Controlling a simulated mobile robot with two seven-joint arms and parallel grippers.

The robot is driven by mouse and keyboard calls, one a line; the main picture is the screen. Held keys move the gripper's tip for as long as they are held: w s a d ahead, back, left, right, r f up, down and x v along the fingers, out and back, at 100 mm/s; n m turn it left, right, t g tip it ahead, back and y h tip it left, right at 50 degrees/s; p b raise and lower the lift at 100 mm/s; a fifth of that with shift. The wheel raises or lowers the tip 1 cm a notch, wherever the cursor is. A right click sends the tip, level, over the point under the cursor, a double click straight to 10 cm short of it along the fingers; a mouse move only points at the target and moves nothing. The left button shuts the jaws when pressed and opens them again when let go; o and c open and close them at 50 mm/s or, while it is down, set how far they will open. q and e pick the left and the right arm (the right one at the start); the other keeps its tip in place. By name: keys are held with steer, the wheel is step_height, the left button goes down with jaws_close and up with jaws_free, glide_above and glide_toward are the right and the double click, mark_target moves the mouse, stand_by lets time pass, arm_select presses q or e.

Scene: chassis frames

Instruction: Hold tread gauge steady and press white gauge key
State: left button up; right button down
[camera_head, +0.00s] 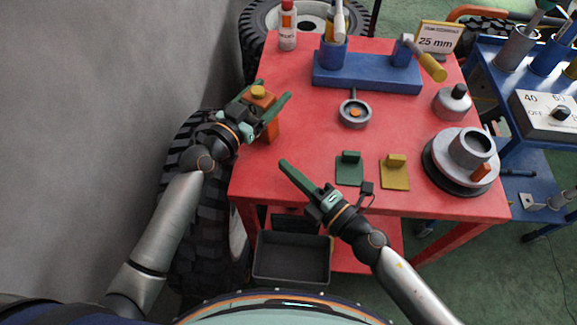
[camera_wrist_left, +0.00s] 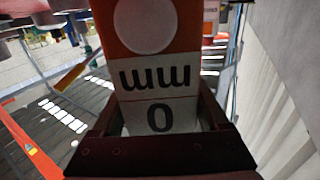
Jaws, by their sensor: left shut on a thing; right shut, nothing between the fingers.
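In the left wrist view the gauge's orange face (camera_wrist_left: 104,22) stands between the dark fingers. That face carries a white round disc (camera_wrist_left: 145,22), which looks like the key, and a white label reading "mm" and "0" upside down. The disc is not visible in the head view. My right gripper (camera_head: 284,164) is shut and empty near the table's front left, apart from the gauge.
The red table (camera_head: 310,120) holds a grey round gauge (camera_head: 355,112), a green block (camera_head: 350,170), a yellow block (camera_head: 394,173) and a grey hub (camera_head: 470,150). A blue stand (camera_head: 367,75) and a bottle (camera_head: 288,30) stand behind. Bare tabletop lies between the gauge and the grey round gauge.

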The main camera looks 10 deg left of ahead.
arm_select(q)
steer(key=shift+f, duration=0.2)
steer(key=o, duration=1.5)
steer(key=shift+r, duration=0.1)
